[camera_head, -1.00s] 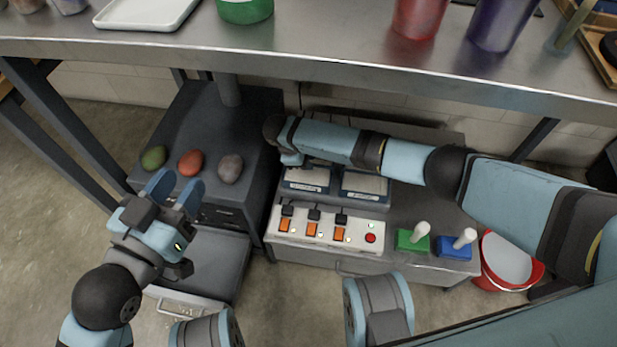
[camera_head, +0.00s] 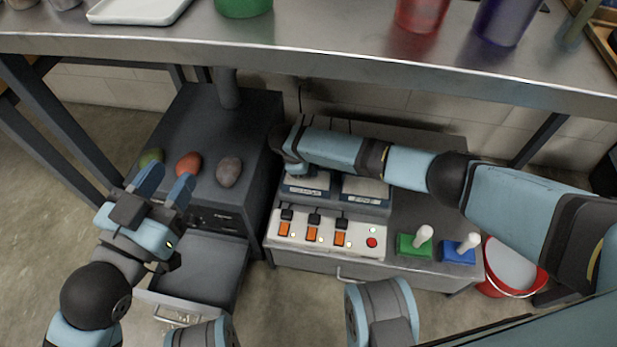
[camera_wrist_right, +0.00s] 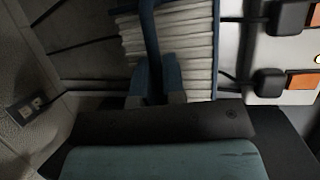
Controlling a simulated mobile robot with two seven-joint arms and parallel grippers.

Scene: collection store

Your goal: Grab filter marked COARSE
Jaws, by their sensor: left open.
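A filter with white pleats and a blue frame (camera_wrist_right: 195,40) shows in the right wrist view. No marking on it is readable there. A dark blue strap (camera_wrist_right: 150,35) crosses its pleats. My right gripper (camera_wrist_right: 155,85) has its fingers close together on either side of this strap, and they look shut on it. In the head view the right gripper's fingertips are hidden by my arm. My left gripper (camera_head: 166,182) is open and empty in front of the dark cabinet (camera_head: 250,135), near the egg-shaped stones.
Green (camera_head: 151,160), red (camera_head: 188,164) and grey (camera_head: 229,171) stones sit on the cabinet above its open drawer (camera_head: 205,262). A steel table (camera_head: 300,45) overhangs behind.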

